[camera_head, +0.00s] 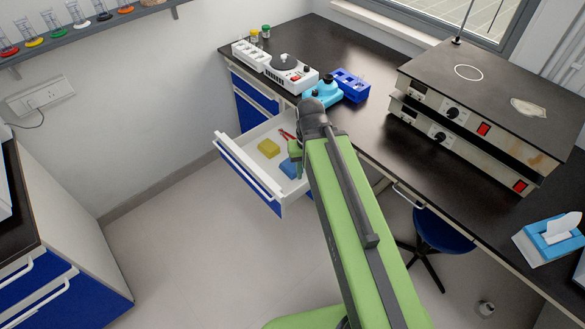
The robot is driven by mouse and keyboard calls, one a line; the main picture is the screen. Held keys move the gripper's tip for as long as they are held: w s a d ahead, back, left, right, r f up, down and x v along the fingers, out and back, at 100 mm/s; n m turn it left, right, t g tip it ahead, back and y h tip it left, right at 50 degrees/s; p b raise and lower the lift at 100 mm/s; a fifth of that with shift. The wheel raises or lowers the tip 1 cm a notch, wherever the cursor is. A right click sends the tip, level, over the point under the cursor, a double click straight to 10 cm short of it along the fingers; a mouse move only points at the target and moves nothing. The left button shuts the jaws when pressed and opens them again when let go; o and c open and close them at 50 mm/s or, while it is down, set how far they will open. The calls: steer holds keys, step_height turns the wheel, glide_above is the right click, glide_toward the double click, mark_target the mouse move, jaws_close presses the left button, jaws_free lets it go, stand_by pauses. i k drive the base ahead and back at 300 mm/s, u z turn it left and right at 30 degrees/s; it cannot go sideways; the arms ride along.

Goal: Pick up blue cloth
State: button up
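The blue cloth (287,168) lies in the open white drawer (255,135), near its right side. My arm reaches over the drawer from the front and hides the drawer's right part and maybe some of the cloth.
A yellow sponge (269,148) and a red-handled tool (287,135) lie in the same drawer. The dark bench above holds a white device (291,76), a blue rack (350,85) and stacked hotplates (480,90). A blue stool (441,232) stands at right. The floor left of my arm is clear.

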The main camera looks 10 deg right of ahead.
mark_target(289, 169)
steer(key=k, duration=1.25)
steer(key=u, duration=0.75)
steer(key=i, duration=2.25)
steer(key=u, duration=0.25)
